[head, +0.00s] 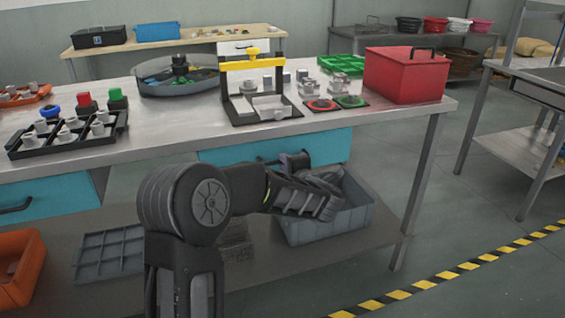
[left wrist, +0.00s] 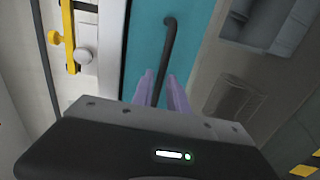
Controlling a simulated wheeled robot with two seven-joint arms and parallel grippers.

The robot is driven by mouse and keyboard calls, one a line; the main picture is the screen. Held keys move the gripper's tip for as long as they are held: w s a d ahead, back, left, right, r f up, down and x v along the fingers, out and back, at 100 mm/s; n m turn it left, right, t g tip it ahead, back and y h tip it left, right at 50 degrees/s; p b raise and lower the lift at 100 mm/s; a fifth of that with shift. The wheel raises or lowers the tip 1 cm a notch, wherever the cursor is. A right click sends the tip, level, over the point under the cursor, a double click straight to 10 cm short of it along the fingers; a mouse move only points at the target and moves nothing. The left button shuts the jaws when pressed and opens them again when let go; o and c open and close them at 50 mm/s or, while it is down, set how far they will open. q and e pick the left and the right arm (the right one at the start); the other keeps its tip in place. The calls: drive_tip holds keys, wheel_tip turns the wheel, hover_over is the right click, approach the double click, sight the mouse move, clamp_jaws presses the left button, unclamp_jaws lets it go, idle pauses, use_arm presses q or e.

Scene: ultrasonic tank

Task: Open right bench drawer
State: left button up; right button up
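The right bench drawer (head: 330,147) has a teal front under the worktop, and it looks closed. Its front also fills the middle of the left wrist view (left wrist: 200,25). The drawer's dark bar handle (left wrist: 170,40) runs down between my fingers in the left wrist view. In the head view my gripper partly hides the handle (head: 268,159). My left gripper (head: 298,160) is at the drawer front. Its two fingers (left wrist: 161,88) are apart, one on each side of the handle, with a gap visible around the bar. My right gripper is in neither view.
The metal bench (head: 420,112) carries a yellow-topped press (head: 250,66), a red box (head: 404,76) and a black rack (head: 70,134). A grey bin (head: 345,218) stands on the lower shelf below the drawer. Another teal drawer (head: 60,195) is at left.

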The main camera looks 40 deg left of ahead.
use_arm(q)
drive_tip(key=shift+x, duration=1.4)
clamp_jaws()
idle(0.4)
